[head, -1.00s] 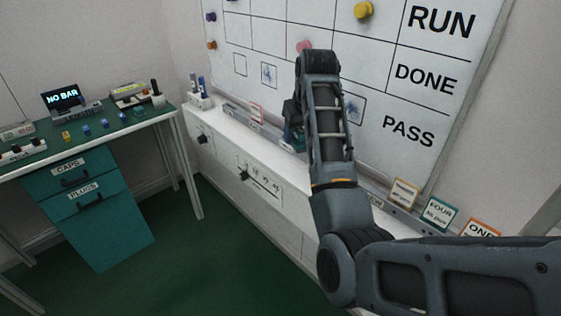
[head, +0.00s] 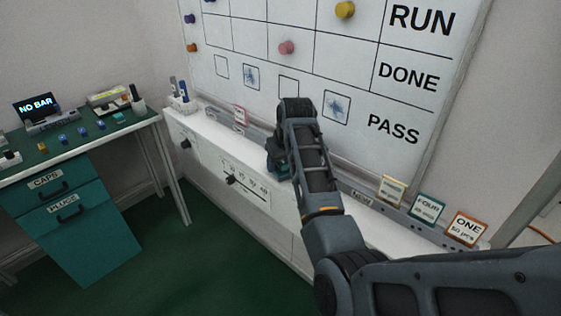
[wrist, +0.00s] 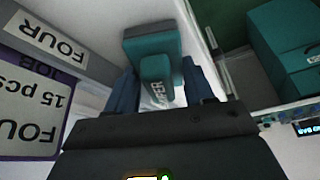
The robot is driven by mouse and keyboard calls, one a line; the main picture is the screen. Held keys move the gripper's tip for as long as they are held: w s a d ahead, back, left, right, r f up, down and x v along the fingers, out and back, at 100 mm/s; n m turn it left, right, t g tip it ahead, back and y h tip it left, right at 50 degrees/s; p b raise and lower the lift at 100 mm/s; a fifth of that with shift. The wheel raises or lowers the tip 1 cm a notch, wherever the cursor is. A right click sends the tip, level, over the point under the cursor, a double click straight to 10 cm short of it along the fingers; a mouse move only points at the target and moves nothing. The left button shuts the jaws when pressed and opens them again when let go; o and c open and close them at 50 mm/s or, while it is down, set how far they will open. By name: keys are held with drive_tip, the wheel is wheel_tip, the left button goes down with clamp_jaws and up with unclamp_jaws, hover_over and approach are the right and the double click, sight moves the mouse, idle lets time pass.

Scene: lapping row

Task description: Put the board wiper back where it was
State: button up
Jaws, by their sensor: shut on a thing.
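The board wiper (wrist: 152,42) is a teal block with a teal handle and a white lettered label. My gripper (wrist: 160,84) is shut on it, with one dark blue finger on each side of the handle. In the head view the gripper (head: 277,146) hangs over the white ledge below the whiteboard (head: 390,102), and the wiper's teal edge (head: 277,168) shows just under it. My arm hides much of the wiper. I cannot tell whether it touches the ledge.
The ledge carries a marker holder (head: 182,103) at the left and cards such as the ONE card (head: 466,229) at the right. A FOUR card (wrist: 28,110) is near the gripper in the wrist view. A green-topped desk (head: 85,142) stands left.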

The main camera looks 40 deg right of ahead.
drive_tip(key=o, duration=0.7)
drive_tip(key=shift+c, duration=0.2)
drive_tip(key=shift+r, duration=0.1)
drive_tip(key=v, duration=1.2)
